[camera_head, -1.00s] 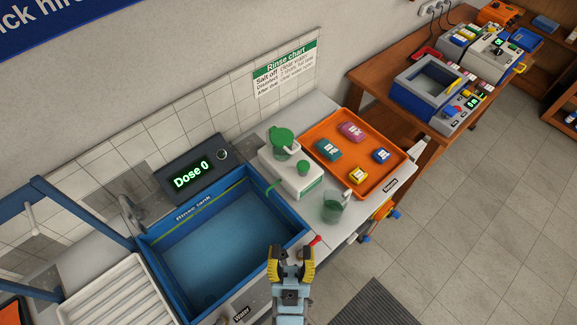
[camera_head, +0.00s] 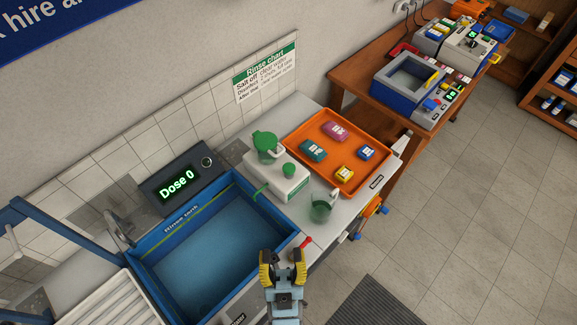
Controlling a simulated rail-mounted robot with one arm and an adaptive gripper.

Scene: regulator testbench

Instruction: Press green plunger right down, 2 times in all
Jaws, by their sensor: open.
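The green plunger (camera_head: 289,170) is a small round knob on top of a white dosing box (camera_head: 280,184). A green spout reaches from the box over the blue rinse tank. The counter display (camera_head: 179,187) behind the tank reads "Dose 0". My gripper (camera_head: 283,256) is open and empty, with yellow-and-black fingers. It is near the tank's front right corner, in front of the box and well apart from the plunger.
The blue rinse tank (camera_head: 272,211) lies left of the box. A green jug (camera_head: 265,144) stands at the back of the box. An orange tray (camera_head: 374,183) holds several coloured packs. A red lever (camera_head: 303,243) is beside my gripper.

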